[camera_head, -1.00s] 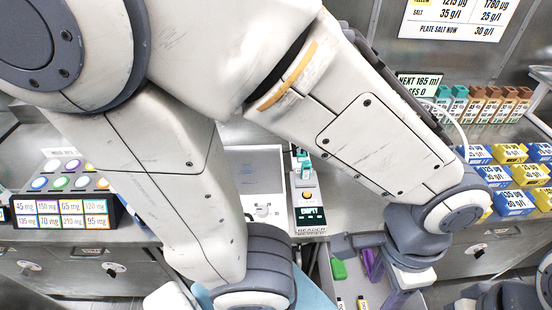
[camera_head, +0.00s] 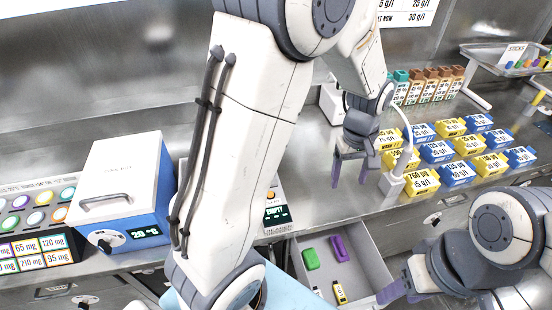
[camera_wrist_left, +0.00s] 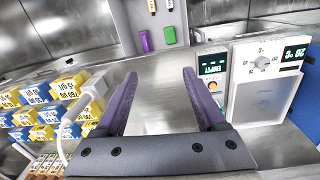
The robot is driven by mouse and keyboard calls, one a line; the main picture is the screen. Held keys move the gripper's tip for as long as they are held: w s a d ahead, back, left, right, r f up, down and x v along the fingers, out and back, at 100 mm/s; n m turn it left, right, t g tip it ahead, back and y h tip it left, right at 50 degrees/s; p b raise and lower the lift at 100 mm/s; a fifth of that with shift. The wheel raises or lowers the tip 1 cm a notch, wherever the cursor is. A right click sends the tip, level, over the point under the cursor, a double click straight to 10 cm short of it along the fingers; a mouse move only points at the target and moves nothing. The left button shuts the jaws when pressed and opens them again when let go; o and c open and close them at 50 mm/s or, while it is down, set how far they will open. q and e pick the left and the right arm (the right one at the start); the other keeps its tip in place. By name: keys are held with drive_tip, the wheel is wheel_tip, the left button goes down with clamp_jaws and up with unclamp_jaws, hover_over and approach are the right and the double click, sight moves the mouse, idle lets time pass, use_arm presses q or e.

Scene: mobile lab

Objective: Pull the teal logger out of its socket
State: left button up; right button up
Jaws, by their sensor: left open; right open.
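I cannot make out the teal logger in any current view; my left arm covers part of the reader in the head view. The reader (camera_head: 276,214) shows an "EMPTY" display and stands at the bench front; it also shows in the left wrist view (camera_wrist_left: 212,66), with an orange button, partly behind a finger. My left gripper (camera_head: 352,176) is open and empty over the bench, right of the reader; its spread purple fingers show in the left wrist view (camera_wrist_left: 158,100). My right gripper (camera_head: 396,290) is open at the lower right, beside the drawer.
An open drawer (camera_head: 366,270) holds a green item (camera_head: 311,259), a purple item (camera_head: 339,248) and small tubes. Yellow and blue boxes (camera_head: 437,152) fill the right bench, with a white post (camera_head: 393,184) beside them. A blue-white cool box (camera_head: 122,185) stands left.

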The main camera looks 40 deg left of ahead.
use_arm(q)
drive_tip(key=w+a+f+n+p, duration=0.1)
drive_tip(key=w+a+f+n, duration=0.35)
drive_tip(key=a, duration=0.35)
drive_tip(key=w+a+f+n+p, duration=0.1)
drive_tip(key=w+a+f+n, duration=0.2)
drive_tip(key=a+n, duration=0.4)
drive_tip(key=a+f+n, duration=0.2)
drive_tip(key=a, duration=0.3)
drive_tip(key=s+a+f+n+p, duration=0.1)
drive_tip(key=a+f+n, duration=0.2)
drive_tip(key=a, duration=0.2)
drive_tip(key=a+f+n, duration=0.2)
drive_tip(key=a+f, duration=0.1)
drive_tip(key=a, duration=0.2)
drive_tip(key=shift+s+a+f+n, duration=0.1)
drive_tip(key=shift+s+n, duration=0.05)
drive_tip(key=shift+n, duration=0.2)
drive_tip(key=shift+f, duration=0.15)
wheel_tip(320, 180, down, 9)
drive_tip(key=b, duration=0.6)
